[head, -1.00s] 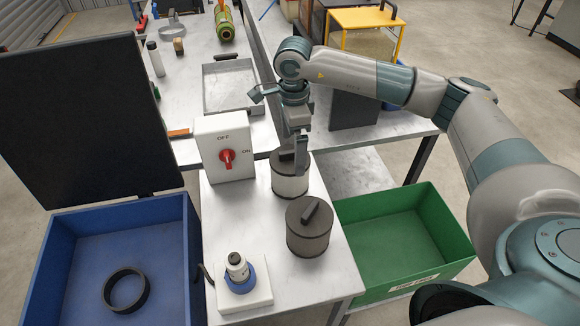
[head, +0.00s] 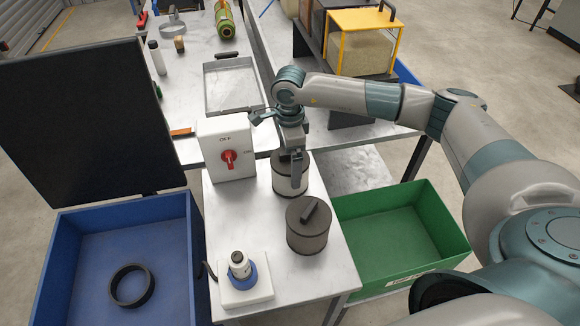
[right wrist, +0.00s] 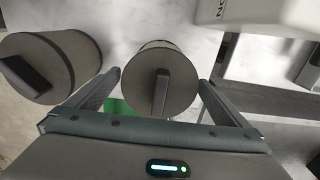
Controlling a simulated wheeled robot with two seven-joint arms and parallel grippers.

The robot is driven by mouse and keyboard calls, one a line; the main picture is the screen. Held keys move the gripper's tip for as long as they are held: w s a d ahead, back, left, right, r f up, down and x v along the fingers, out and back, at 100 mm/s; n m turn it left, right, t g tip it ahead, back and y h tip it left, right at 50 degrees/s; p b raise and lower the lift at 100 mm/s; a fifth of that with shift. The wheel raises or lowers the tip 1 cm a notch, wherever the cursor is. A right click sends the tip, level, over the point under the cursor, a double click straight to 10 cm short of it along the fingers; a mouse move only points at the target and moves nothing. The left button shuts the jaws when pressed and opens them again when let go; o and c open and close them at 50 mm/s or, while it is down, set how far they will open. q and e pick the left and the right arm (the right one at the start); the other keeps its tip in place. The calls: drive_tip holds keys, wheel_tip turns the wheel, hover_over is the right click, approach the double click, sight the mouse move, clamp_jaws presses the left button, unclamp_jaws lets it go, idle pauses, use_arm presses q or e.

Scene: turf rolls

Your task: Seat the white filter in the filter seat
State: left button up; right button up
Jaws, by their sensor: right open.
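The fingers are open, one on each side; I see no grip on the handle. In the head view the gripper hides part of the filter's top. I cannot tell for sure which thing is the filter seat. My left gripper is out of view.
A dark grey filter (head: 308,238) stands close in front. A white switch box (head: 213,165) with a red knob is at the left. A white base (head: 232,298) with a blue ring is at the front. Blue (head: 75,255) and green (head: 455,250) bins flank the bench.

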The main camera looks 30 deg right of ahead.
drive_tip(key=shift+d+f, duration=0.1)
drive_tip(key=shift+f, duration=0.7)
drive_tip(key=shift+c, duration=0.3)
drive_tip(key=c, duration=1.1)
drive_tip(key=shift+r+b, duration=0.3)
drive_tip(key=shift+r, duration=0.15)
drive_tip(key=r, duration=0.1)
drive_tip(key=r+b, duration=0.2)
drive_tip(key=shift+s+d+r, duration=0.1)
drive_tip(key=shift+s+d, duration=0.05)
drive_tip(key=shift+d, duration=0.1)
drive_tip(key=s+d+r+b, duration=0.2)
drive_tip(key=s+d+r, duration=0.1)
drive_tip(key=s, duration=0.1)
drive_tip(key=s+d+r+b, duration=0.2)
drive_tip(key=s+d+r, duration=0.2)
drive_tip(key=shift+d+b, duration=0.3)
drive_tip(key=shift+b, duration=0.1)
